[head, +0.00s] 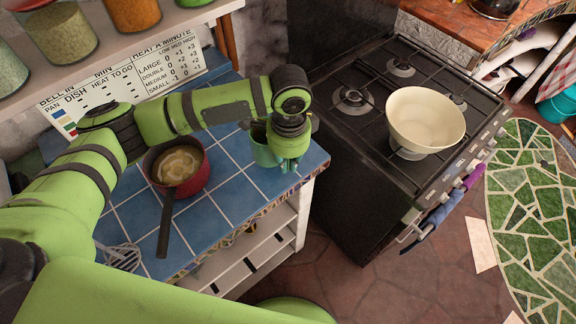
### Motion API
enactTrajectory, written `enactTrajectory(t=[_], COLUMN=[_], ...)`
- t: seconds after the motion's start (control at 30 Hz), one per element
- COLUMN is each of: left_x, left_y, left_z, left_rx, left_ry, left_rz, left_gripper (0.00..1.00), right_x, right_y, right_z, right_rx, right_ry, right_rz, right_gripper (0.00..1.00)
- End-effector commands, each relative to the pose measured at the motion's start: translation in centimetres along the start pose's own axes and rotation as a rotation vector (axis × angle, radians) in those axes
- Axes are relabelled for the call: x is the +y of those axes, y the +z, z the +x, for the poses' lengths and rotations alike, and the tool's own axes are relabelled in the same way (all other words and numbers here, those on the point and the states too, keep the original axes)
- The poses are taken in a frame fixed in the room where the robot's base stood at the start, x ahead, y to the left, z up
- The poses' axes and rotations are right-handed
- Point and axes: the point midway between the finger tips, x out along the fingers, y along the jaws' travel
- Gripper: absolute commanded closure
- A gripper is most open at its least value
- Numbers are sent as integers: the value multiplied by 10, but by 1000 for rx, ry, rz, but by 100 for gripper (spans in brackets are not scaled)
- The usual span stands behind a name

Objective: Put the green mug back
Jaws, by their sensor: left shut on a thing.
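The green mug (263,148) is at the right end of the blue tiled counter (232,200), near its front corner. It looks upright. My left gripper (290,163) reaches it from above and is shut on its right side. The gripper hides part of the mug, and I cannot tell whether the mug's base touches the tiles. My right gripper is not in view.
A red saucepan (194,180) stands left of the mug, its dark handle (165,225) pointing to the front. A slotted utensil (121,257) lies at the front left. A cream bowl (425,121) sits on the stove (352,125). A shelf with jars (62,35) is above.

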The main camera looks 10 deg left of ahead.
Motion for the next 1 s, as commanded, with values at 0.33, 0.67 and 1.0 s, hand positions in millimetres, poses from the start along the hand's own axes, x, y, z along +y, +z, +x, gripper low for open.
enactTrajectory(t=[0.33, 0.67, 1.0], left_x=[1, 1, 1], left_y=[0, 0, 0], left_z=[35, 39, 38], left_rx=[-2, -2, -2], left_ry=[-1, 0, 0], left_rz=[1, 0, 0], left_gripper=[100, 86, 66], right_x=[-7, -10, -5], right_y=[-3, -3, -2], right_z=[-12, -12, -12], right_rx=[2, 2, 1], right_ry=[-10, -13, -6], right_rz=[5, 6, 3], right_gripper=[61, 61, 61])
